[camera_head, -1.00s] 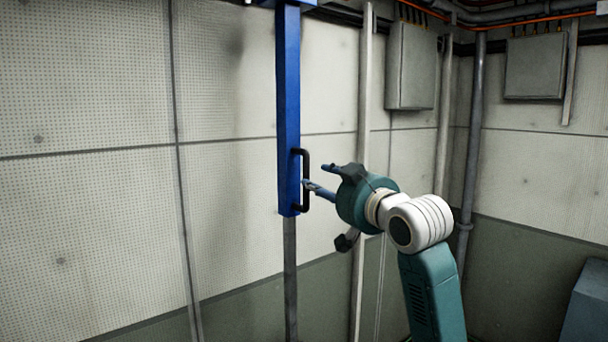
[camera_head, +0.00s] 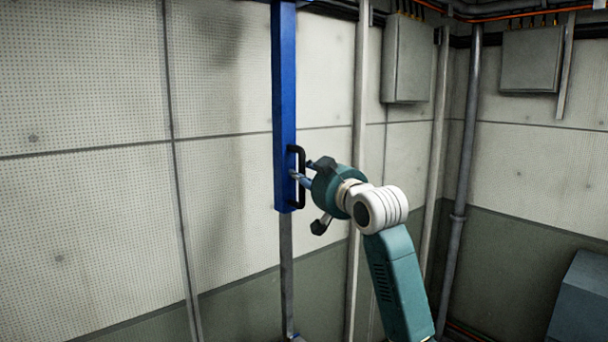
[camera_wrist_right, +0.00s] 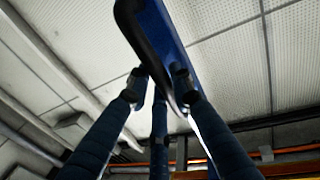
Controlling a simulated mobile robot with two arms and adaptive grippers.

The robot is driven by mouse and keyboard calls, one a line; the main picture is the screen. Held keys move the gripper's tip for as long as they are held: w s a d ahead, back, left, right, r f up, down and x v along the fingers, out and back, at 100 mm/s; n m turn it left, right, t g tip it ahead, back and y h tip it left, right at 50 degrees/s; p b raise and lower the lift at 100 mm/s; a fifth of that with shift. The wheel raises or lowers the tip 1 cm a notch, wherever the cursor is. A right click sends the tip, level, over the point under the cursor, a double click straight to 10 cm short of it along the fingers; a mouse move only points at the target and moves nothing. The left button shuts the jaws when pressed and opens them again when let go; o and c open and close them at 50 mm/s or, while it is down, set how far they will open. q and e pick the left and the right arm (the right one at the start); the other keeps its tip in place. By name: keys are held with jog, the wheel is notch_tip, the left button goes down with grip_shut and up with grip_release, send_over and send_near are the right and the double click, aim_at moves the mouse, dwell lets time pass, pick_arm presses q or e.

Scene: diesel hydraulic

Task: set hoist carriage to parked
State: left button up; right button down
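The hoist carriage appears to be the tall blue vertical beam (camera_head: 285,95) with a black D-shaped handle (camera_head: 302,198) on its right side near its lower end. It sits on a grey vertical rail (camera_head: 287,265). My right gripper (camera_head: 304,170) is at the handle, its fingertips on both sides of the grip bar. In the right wrist view, the black handle (camera_wrist_right: 140,35) runs between the fingers of the gripper (camera_wrist_right: 160,85), with the blue beam (camera_wrist_right: 163,22) behind. The fingertips look apart, and firm contact cannot be told. My left gripper is not in view.
Grey wall boxes (camera_head: 408,60) hang at the upper right, with pipes (camera_head: 465,150) running down the wall. A grey-blue cabinet (camera_head: 580,300) stands at the lower right. The wall left of the beam is clear.

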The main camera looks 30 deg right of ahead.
jog(key=d, duration=0.9)
jog(key=shift+w+d+r+p, duration=0.2)
jog(key=shift+w+d+p, duration=0.1)
jog(key=shift+d+p, duration=0.1)
jog(key=c, duration=1.8)
grip_release()
jog(key=shift+d, duration=0.1)
jog(key=shift+o, duration=1.2)
jog(key=shift+d+f, duration=0.1)
jog(key=s+a, duration=0.1)
jog(key=s, duration=1)
jog(key=shift+s+f, duration=0.15)
jog(key=shift+s, duration=0.25)
jog(key=shift+a, duration=0.1)
